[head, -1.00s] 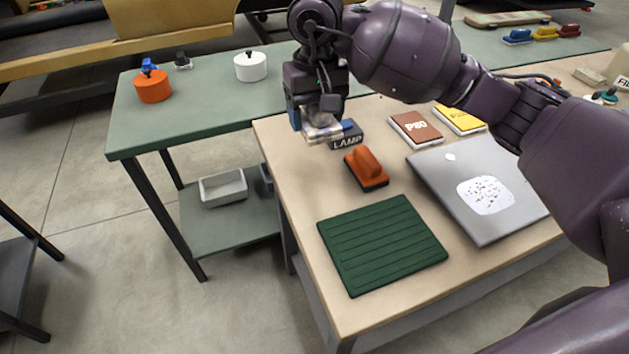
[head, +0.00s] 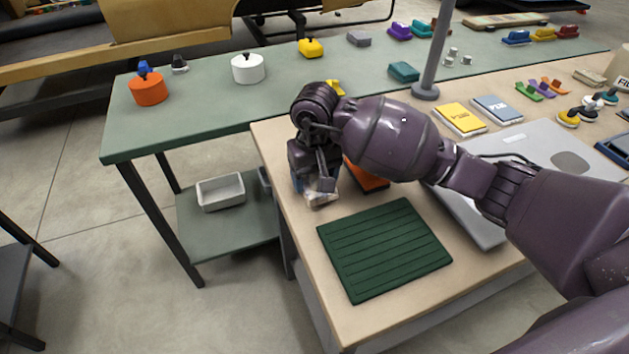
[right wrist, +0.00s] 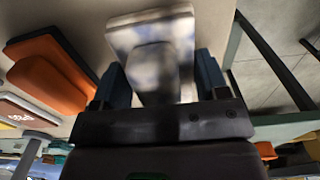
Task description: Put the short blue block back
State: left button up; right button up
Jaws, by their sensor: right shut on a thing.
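My right gripper (head: 318,186) has blue fingers and is shut on a pale block with a raised grip, just beyond the far left corner of the dark green ribbed mat (head: 383,248). In the right wrist view the pale block (right wrist: 121,38) shows white-grey with blurred bluish patches between the fingers (right wrist: 160,85). I cannot tell whether it touches the table. A blue block (head: 516,38) stands on the far green table at the back right. My left gripper is not in view.
An orange block (head: 368,180) lies close right of my gripper, partly hidden by my arm. A grey laptop (head: 481,229) lies under my forearm. Yellow (head: 459,118) and blue-grey (head: 497,109) books lie behind. A grey pole (head: 433,60) stands at the back.

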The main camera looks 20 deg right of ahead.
jog(key=shift+f, duration=0.85)
jog(key=shift+f, duration=0.15)
jog(key=o, duration=0.9)
